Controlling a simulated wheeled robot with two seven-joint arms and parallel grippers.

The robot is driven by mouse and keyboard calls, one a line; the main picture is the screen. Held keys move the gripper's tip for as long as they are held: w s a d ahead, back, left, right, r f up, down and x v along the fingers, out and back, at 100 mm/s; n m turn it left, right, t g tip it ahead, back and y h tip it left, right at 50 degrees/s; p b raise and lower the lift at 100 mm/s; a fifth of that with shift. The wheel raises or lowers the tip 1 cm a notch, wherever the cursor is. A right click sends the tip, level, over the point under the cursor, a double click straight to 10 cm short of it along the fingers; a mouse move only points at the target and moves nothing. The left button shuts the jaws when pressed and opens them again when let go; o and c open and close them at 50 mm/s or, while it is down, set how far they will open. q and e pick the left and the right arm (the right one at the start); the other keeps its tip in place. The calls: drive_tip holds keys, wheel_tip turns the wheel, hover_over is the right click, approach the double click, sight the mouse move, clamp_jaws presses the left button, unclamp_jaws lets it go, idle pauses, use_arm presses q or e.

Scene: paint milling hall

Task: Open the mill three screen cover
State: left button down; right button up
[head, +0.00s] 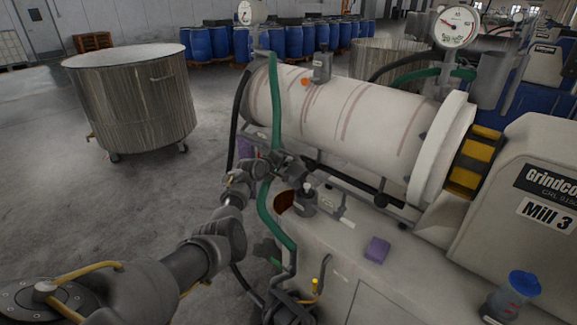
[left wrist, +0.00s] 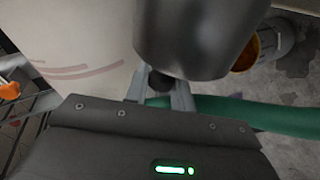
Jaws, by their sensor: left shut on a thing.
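Mill 3 (head: 547,212) has a white drum (head: 345,110) with reddish streaks and a pale end flange. My left gripper (head: 293,169) is beside the drum's lower near end, by the green hose. In the left wrist view its jaws (left wrist: 160,92) are shut on a small dark round knob (left wrist: 159,80), just under a dark grey cylinder (left wrist: 195,35). In the head view the arm hides the grip. I cannot tell for certain which part is the screen cover, or whether it stands open. My right gripper is not in view.
The green hose (head: 276,110) runs down close to my left gripper. A grey pot (head: 306,203) and a purple block (head: 377,249) are on the mill base. A blue-capped jar (head: 515,294) is at the lower right. A wheeled vat (head: 133,100) stands left; floor between is clear.

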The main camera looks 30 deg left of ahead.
use_arm(q)
drive_tip(key=shift+w+a+f+n+h+b, duration=0.1)
drive_tip(key=shift+a+f+n+h+b, duration=0.2)
drive_tip(key=shift+a+f+n+b, duration=0.2)
idle(0.3)
drive_tip(key=c, duration=1.2)
unclamp_jaws()
drive_tip(key=p+v, duration=0.2)
drive_tip(key=v, duration=0.8)
drive_tip(key=shift+s+r, duration=0.25)
drive_tip(key=shift+s, duration=0.05)
drive_tip(key=shift+a+f, duration=0.1)
drive_tip(key=shift+a, duration=0.05)
drive_tip(key=shift+c, duration=0.2)
